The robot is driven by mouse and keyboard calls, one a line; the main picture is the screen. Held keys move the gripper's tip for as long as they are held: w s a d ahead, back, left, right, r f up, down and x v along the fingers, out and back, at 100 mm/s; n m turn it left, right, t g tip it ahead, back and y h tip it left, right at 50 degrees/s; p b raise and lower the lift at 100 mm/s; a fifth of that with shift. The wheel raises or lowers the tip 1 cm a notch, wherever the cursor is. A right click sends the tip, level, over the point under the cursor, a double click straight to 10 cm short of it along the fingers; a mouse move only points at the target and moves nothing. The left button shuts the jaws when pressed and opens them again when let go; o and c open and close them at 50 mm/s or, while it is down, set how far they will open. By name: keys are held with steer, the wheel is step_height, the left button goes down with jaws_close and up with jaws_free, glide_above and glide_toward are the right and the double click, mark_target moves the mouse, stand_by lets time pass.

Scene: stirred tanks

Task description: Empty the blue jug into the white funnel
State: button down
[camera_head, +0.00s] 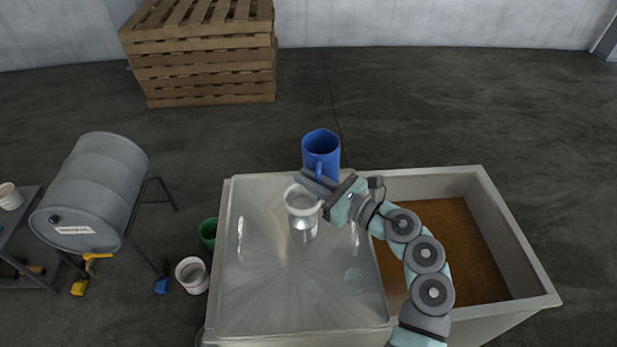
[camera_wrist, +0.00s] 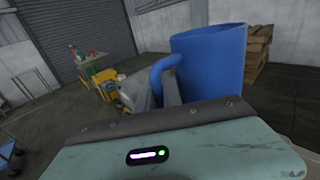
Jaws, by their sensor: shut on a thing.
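The blue jug (camera_head: 320,150) is upright above the far edge of the tank lid in the head view. My gripper (camera_head: 322,184) is shut on the jug's handle, at the jug's near side. In the wrist view the jug (camera_wrist: 209,62) fills the upper right, with its blue handle at the gripper's fingers (camera_wrist: 172,88). The jug's contents cannot be seen. The white funnel (camera_head: 301,200) stands upright on the metal lid, to the lower left of the jug and just left of my gripper.
The metal lid (camera_head: 285,285) covers the left part of the tank. The right part (camera_head: 455,245) is open with brown contents. A grey drum (camera_head: 95,185), a white bucket (camera_head: 192,275) and a green bucket (camera_head: 208,233) stand to the left. Pallets (camera_head: 205,60) are stacked behind.

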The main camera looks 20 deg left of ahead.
steer(key=shift+w+d+f+n+h+p, duration=0.15)
steer(key=shift+d+f+n+h+p, duration=0.35)
steer(key=shift+h+p, duration=0.65)
steer(key=shift+w+d+f+n+h+p, duration=0.1)
steer(key=shift+d+f+n+h+p, duration=0.45)
steer(key=shift+p, duration=0.95)
steer(key=shift+w+d+f+n+h+p, duration=0.2)
steer(key=shift+n+h+p, duration=0.35)
steer(key=shift+h+p, duration=0.75)
steer(key=shift+w+d+f+n+h+p, duration=0.1)
steer(key=shift+d+f+n+h+p, duration=0.15)
steer(key=shift+h+p, duration=0.6)
steer(key=shift+d+f+n+h+p, duration=0.1)
steer(key=shift+f+n+h+p, duration=0.3)
steer(key=shift+p, duration=0.85)
steer(key=shift+h+p, duration=0.25)
steer(key=shift+p, duration=0.15)
steer(key=shift+f+n+t+h+b, duration=0.4)
steer(key=shift+h+b, duration=0.65)
steer(key=shift+b, duration=0.6)
steer(key=shift+f+n+t+h+b, duration=0.2)
steer(key=shift+f+n+h+b, duration=0.3)
steer(key=shift+h+b, duration=0.85)
steer(key=shift+f+n+t+h+b, duration=0.4)
steer(key=shift+h+b, duration=0.3)
steer(key=shift+b, duration=1.25)
steer(key=shift+a+r+n+h+b, duration=0.25)
steer(key=shift+h+b, duration=0.25)
steer(key=shift+b, duration=0.5)
